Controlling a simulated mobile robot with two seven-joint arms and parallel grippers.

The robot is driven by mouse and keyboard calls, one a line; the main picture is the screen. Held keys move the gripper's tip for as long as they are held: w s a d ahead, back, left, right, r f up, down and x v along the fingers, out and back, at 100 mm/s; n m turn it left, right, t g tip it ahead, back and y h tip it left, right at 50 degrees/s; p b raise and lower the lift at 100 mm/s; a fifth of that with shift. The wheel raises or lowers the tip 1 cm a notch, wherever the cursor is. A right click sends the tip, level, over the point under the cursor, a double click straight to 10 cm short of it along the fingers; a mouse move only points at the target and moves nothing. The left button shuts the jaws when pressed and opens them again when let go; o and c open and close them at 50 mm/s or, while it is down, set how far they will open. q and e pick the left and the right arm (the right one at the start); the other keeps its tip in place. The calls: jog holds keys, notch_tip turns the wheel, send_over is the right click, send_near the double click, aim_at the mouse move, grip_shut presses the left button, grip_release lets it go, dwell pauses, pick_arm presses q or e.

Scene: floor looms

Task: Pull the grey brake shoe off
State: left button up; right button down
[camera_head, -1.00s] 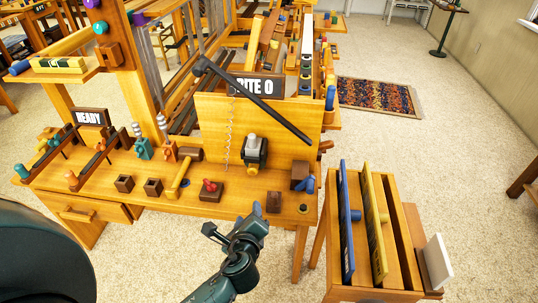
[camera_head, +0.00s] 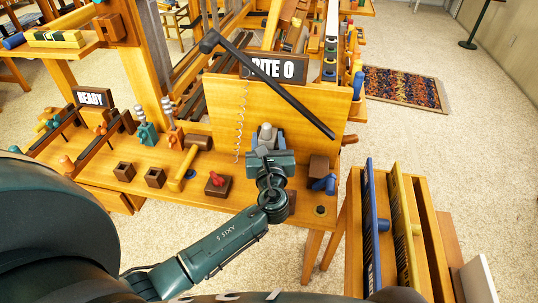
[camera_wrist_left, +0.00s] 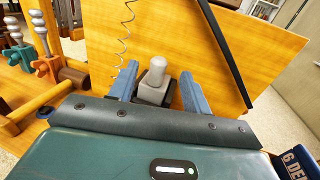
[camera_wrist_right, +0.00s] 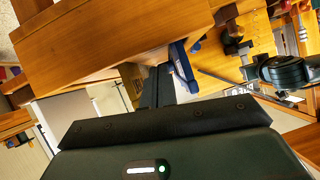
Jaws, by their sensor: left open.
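The grey brake shoe (camera_head: 266,133), a light grey rounded knob on a grey block, sits low against the upright wooden panel. In the left wrist view the shoe (camera_wrist_left: 153,78) stands between the two blue fingers of my left gripper (camera_wrist_left: 157,88). The fingers are open, one on each side, with a gap visible around the knob. In the head view my left gripper (camera_head: 268,148) hides the shoe's lower part. My right gripper (camera_wrist_right: 157,86) shows only in its own wrist view, its dark fingers close together with nothing seen between them.
A black lever (camera_head: 275,86) slants across the panel (camera_head: 225,105) above the shoe. A wooden mallet (camera_head: 183,170), a red-knobbed block (camera_head: 217,183) and a brown block with a blue knob (camera_head: 320,168) are nearby. A rack with blue and yellow boards (camera_head: 403,230) stands at right.

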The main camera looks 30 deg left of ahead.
aim_at(267, 128)
pick_arm(q)
jog(key=b+x, duration=0.2)
jog(key=x, duration=0.3)
jog(key=shift+f, duration=0.1)
pick_arm(e)
jog(key=shift+w+f+t, duration=0.1)
jog(key=shift+f+t, duration=0.1)
jog(key=shift+t, duration=0.2)
pick_arm(q)
jog(key=shift+w+a, duration=0.3)
jog(key=shift+w, duration=0.3)
pick_arm(e)
jog(key=shift+d+r, duration=0.15)
jog(key=shift+d, duration=0.05)
pick_arm(q)
jog(key=shift+w+a, duration=0.15)
jog(key=shift+w, duration=0.05)
pick_arm(e)
jog(key=shift+s+d+r, duration=0.15)
jog(key=shift+s+r, duration=0.05)
